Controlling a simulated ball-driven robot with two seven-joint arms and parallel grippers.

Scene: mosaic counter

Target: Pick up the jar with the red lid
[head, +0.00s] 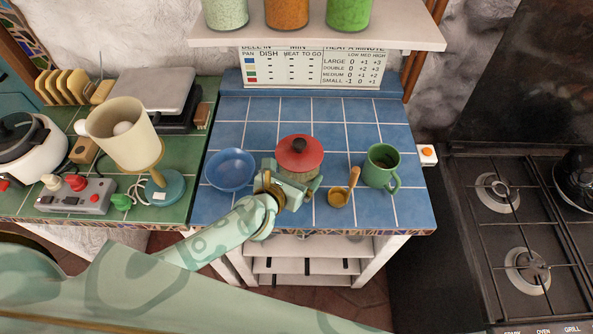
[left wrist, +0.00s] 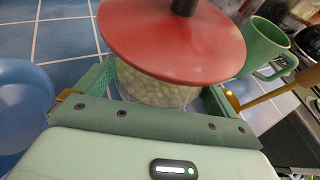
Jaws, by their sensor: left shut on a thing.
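The jar with the red lid (head: 299,153) stands on the blue tiled counter in the head view. Its red lid has a black knob. In the left wrist view the red lid (left wrist: 172,42) fills the upper middle, and pale round contents show through the clear jar body (left wrist: 155,92). My left gripper (head: 298,185) is at the front of the jar, with a finger on each side of the jar body, shut on it below the lid. The jar looks upright; whether its base touches the counter is hidden by my gripper. My right gripper is in neither view.
A blue bowl (head: 230,169) is close at the left of the jar. A small golden cup with a wooden handle (head: 340,195) and a green mug (head: 382,166) stand at the right. A shelf (head: 318,39) with several jars hangs above the back. A stove (head: 515,225) is at far right.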

